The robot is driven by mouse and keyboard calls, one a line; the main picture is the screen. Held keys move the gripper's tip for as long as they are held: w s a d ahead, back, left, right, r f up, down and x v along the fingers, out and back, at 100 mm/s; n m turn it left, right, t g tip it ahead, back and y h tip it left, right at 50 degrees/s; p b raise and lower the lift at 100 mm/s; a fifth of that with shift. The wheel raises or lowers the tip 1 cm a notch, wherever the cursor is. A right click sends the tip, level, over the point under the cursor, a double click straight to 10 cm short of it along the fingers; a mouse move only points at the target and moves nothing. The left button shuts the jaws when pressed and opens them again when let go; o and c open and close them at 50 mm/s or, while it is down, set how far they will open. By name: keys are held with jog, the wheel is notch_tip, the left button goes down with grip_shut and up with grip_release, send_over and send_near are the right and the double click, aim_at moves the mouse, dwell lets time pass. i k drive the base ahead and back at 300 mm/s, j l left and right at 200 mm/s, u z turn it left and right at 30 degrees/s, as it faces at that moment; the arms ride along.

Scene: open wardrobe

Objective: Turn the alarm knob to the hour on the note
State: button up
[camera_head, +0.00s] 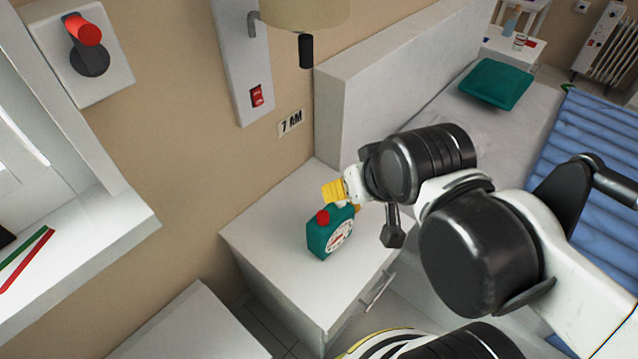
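My gripper (346,200) has yellow fingertips and is just above and behind the clock's top right. Its two fingertips look apart, with nothing seen between them. Whether a fingertip touches the clock is unclear.
The nightstand (270,226) is otherwise clear. A bed with a white headboard (385,85), a teal pillow (495,85) and a blue cover (585,150) lies to the right. A wall panel has a red switch (257,96); a red lever (84,30) is at upper left.

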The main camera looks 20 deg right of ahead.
aim_at(322, 217)
jog(key=k+j+z, duration=0.15)
jog(key=k+z, duration=0.2)
jog(key=k+j+z, duration=0.1)
jog(key=k+z, duration=0.3)
jog(key=i, duration=0.1)
